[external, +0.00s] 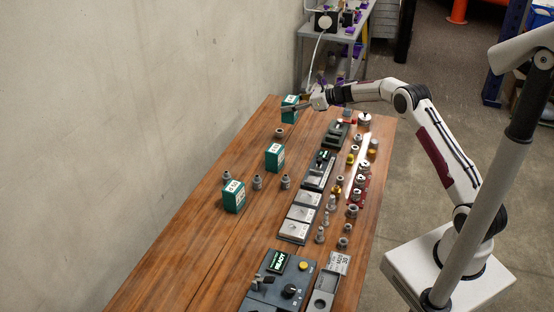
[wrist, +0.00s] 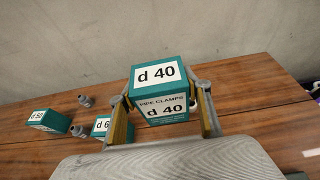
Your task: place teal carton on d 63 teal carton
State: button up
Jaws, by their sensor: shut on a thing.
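My gripper (external: 305,104) is shut on a teal carton (external: 289,106) near the far end of the table, on the wall side. In the wrist view the held carton (wrist: 161,92) reads "d 40", with the fingers on its two sides. Another teal carton (external: 274,156) stands nearer the middle of the table. Its label in the wrist view (wrist: 101,126) starts "d 6"; the rest is hidden behind my gripper. A third teal carton (external: 234,195) stands nearer the camera; its label in the wrist view (wrist: 42,118) seems to read "d 50". I cannot tell whether the held carton touches the table.
Grey fittings stand near the cartons, one (external: 280,132) between the held carton and the middle one. Rows of trays (external: 300,214) and fittings fill the table's right side. A control box (external: 285,285) is at the near end. Bare wood (external: 190,245) lies along the left.

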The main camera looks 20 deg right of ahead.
jog(key=s+a+r, duration=0.5)
jog(key=a+r, duration=0.2)
jog(key=a, duration=0.2)
send_over(275, 148)
jog(key=shift+f, duration=0.35)
jog(key=shift+f, duration=0.1)
notch_tip(275, 148, down, 6)
dwell(0.4)
jog(key=shift+f, duration=0.1)
jog(key=shift+f, duration=1.8)
jog(key=shift+f, duration=0.15)
